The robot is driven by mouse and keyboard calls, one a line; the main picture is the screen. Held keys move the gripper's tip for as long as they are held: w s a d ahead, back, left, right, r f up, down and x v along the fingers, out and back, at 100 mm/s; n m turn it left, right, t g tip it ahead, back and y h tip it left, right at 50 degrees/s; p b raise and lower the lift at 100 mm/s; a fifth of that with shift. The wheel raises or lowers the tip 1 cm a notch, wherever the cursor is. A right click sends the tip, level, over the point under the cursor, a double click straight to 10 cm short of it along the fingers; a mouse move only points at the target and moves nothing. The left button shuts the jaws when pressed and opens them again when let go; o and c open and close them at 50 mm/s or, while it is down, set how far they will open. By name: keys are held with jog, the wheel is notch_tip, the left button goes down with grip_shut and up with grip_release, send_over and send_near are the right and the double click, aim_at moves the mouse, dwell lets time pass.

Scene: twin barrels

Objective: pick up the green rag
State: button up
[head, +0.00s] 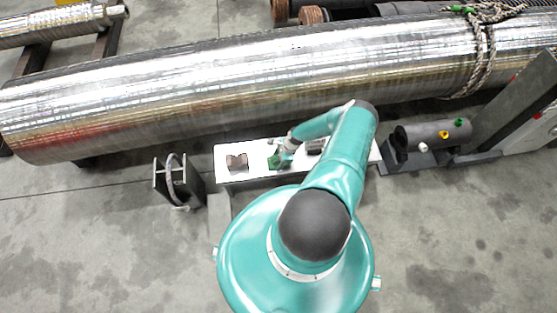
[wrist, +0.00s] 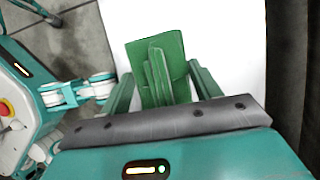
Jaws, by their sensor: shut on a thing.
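The green rag (wrist: 170,48) shows in the wrist view as a flat green piece over the white surface, with upright green parts in front of it. My gripper (wrist: 158,82) is shut on the rag, and its green fingers are hard to tell from it by colour. In the head view the rag (head: 273,162) is a small green patch at the white table, at the tip of my gripper (head: 282,157). I cannot tell whether the rag still touches the table. Part of it is hidden by my gripper.
The narrow white table (head: 225,176) also bears a dark brown notched block (head: 237,161) and a grey item (head: 316,146) partly behind my arm. A large shiny barrel (head: 250,85) lies just behind. A metal stand (head: 178,182) is to the left, a dark cylinder (head: 435,134) to the right.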

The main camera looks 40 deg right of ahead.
aim_at(277, 158)
jog(key=shift+r, duration=0.5)
notch_tip(277, 158, up, 2)
jog(key=shift+d+r, duration=0.1)
jog(key=shift+r, duration=0.05)
jog(key=s+a+r, duration=0.7)
jog(key=a+r, duration=0.2)
jog(key=a, duration=0.3)
jog(key=shift+s+r, duration=0.3)
jog(key=shift+s, duration=0.05)
